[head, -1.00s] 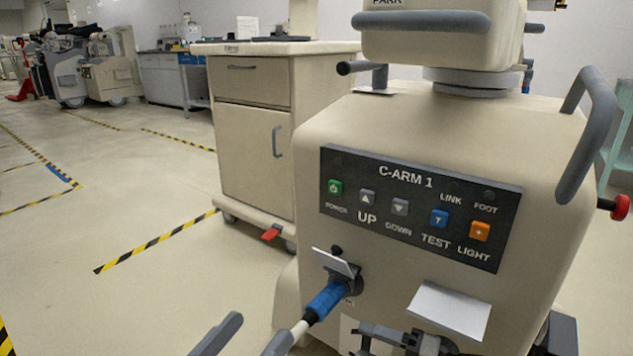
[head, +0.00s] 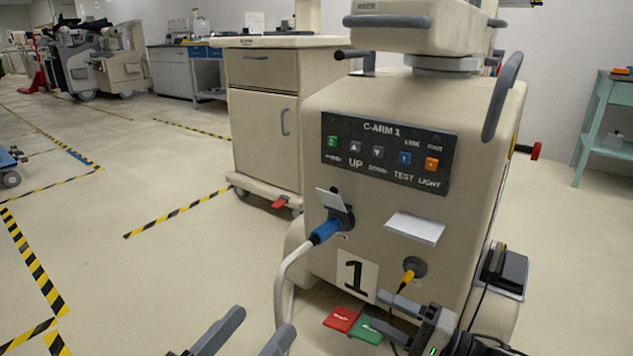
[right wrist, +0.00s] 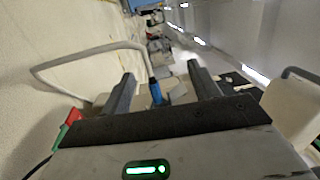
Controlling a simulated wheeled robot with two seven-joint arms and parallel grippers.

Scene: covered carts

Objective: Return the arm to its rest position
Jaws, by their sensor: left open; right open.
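The C-ARM 1 cart (head: 440,125) stands ahead in the head view, with a dark button panel (head: 388,150). A blue plug (head: 326,231) on a white cable sits in its left front socket under a raised flap. A yellow plug (head: 407,277) sits in a lower socket. My left gripper (head: 265,320) is open and empty at the bottom edge, over the floor. My right gripper (head: 380,311) is open, low before the cart's front. In the right wrist view its fingers (right wrist: 160,72) are apart, with the blue plug (right wrist: 155,91) showing beyond them.
Red (head: 341,319) and green (head: 367,329) pedals lie on the floor by the cart. A beige cabinet (head: 265,130) stands behind left, a teal table (head: 597,120) at far right. Striped tape marks open floor at left.

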